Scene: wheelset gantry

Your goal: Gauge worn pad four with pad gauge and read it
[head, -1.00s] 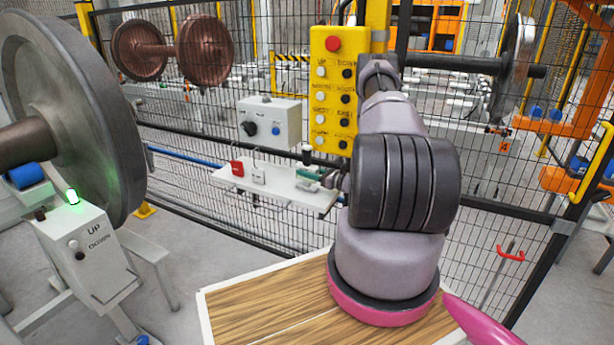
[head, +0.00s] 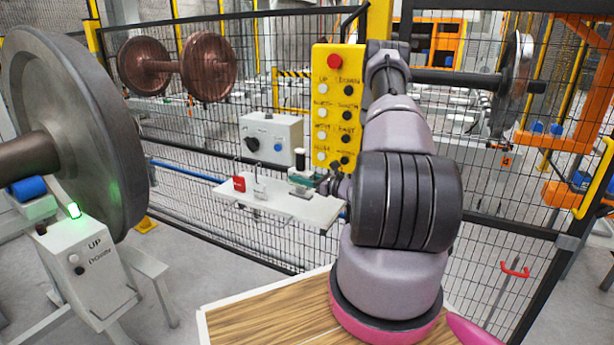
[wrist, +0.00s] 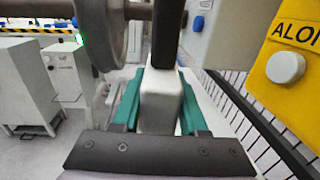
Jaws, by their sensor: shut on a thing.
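My gripper (head: 322,183) is shut on a pale block with a black upright handle, which looks like the pad gauge (head: 300,160). In the wrist view, the teal fingers of my gripper (wrist: 160,110) clasp both sides of the gauge's pale body (wrist: 160,100), and its black handle stands upright. The gauge appears to be just above the right part of the white shelf (head: 310,212). I cannot make out worn pad four in either view, nor any reading on the gauge.
A red padlock (head: 239,183) and a grey padlock-like piece (head: 260,190) are on the shelf's left part. A grey control box (head: 272,137) and a yellow button panel (head: 337,105) are by the mesh fence. A large wheel (head: 95,130) stands at left beside an UP/DOWN box (head: 92,262).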

